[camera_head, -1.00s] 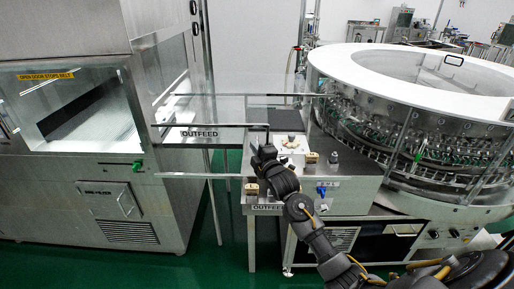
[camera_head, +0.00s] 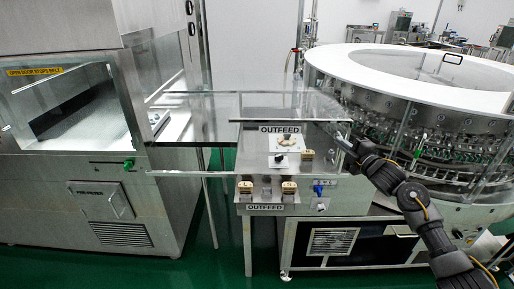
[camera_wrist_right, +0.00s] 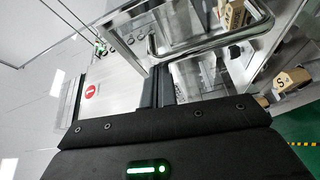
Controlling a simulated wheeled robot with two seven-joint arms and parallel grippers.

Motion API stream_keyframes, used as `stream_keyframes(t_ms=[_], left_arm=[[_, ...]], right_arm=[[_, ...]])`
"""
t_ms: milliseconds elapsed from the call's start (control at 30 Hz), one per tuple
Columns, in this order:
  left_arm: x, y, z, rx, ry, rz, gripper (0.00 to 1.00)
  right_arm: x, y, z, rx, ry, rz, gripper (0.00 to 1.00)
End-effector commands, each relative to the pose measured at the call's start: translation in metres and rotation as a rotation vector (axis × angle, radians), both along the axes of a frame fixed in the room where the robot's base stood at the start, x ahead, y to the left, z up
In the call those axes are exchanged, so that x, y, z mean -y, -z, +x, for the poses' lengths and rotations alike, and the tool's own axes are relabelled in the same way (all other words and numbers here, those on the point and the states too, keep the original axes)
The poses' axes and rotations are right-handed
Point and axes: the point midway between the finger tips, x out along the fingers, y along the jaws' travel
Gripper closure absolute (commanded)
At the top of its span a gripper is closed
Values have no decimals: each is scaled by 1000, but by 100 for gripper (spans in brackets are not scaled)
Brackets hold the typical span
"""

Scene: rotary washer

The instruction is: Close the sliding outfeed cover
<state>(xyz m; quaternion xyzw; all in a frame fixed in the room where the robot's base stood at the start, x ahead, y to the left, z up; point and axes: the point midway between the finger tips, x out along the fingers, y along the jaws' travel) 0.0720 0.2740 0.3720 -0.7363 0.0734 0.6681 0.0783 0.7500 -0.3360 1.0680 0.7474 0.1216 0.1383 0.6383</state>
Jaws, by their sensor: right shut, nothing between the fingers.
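The sliding outfeed cover is a clear panel with an OUTFEED label (camera_head: 281,129), in the head view. It now spans the right part of its rails, above the outfeed table (camera_head: 262,163). My right gripper (camera_head: 345,142) is shut and empty at the cover's right end, by the washer. In the right wrist view a bent metal bar handle (camera_wrist_right: 212,44) lies just ahead of my right gripper (camera_wrist_right: 165,85). Whether the fingers touch it I cannot tell. My left gripper is not in view.
The round rotary washer (camera_head: 405,85) stands close to the right of my right gripper. A steel tunnel machine (camera_head: 95,150) stands at the left. Small wooden blocks (camera_head: 289,187) and a white plate (camera_head: 285,144) are at the outfeed table. Green floor lies in front.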

Motion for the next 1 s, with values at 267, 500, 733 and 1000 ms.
stream_keyframes(t_ms=[267, 500, 733, 1000], left_arm=[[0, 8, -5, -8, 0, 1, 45], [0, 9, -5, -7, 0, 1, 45], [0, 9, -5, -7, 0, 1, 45], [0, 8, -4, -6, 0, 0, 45]], right_arm=[[32, 1, -2, 0, -1, 0, 100], [38, 0, -3, 0, 1, 0, 100], [39, 0, -3, 0, 3, 0, 100], [39, -1, -2, 0, 5, 0, 100]])
